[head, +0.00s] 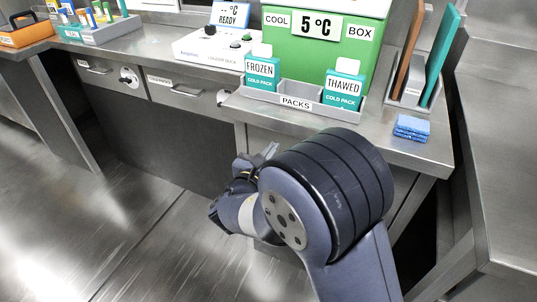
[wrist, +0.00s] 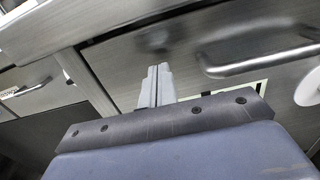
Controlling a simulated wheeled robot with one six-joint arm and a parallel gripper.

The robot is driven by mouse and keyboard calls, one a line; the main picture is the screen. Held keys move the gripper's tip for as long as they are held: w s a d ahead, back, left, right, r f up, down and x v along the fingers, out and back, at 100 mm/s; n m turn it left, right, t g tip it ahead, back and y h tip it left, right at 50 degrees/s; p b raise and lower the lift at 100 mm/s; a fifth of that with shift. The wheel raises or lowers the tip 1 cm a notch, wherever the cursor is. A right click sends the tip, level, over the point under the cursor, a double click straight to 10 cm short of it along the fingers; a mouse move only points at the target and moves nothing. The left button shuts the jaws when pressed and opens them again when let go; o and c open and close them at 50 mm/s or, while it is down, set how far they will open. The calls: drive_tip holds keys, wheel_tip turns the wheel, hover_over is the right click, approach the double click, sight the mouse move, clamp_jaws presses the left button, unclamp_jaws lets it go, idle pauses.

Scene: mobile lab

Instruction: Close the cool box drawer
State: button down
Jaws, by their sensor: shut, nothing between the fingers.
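The green cool box (head: 322,58), with a 5 °C display, stands on the steel bench at the upper right. In the wrist view, a steel drawer front with a bar handle (wrist: 262,64) is at the right; I cannot tell how far out it is. In the head view my arm hides much of the front below the cool box. My gripper (head: 270,150) is in front of that bench front, below the worktop edge. In the wrist view its fingers (wrist: 155,70) are together and empty, left of the bar handle; whether they touch the front is unclear.
A grey PACKS tray (head: 296,104) holds the FROZEN pack (head: 262,72) and the THAWED pack (head: 343,87). A blue sponge (head: 411,127) lies near the bench's right end. Another drawer (head: 179,93) is at the left. Floor at the lower left is clear.

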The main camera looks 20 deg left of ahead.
drive_tip(key=s+a+p, duration=0.1)
drive_tip(key=s+p, duration=0.1)
drive_tip(key=s, duration=0.9)
drive_tip(key=shift+f, duration=0.1)
drive_tip(key=w, duration=0.4)
drive_tip(key=w+b, duration=0.1)
drive_tip(key=w, duration=0.4)
drive_tip(key=w+d+b, duration=0.1)
drive_tip(key=w, duration=0.3)
drive_tip(key=shift+w+d, duration=0.1)
drive_tip(key=shift+w, duration=0.25)
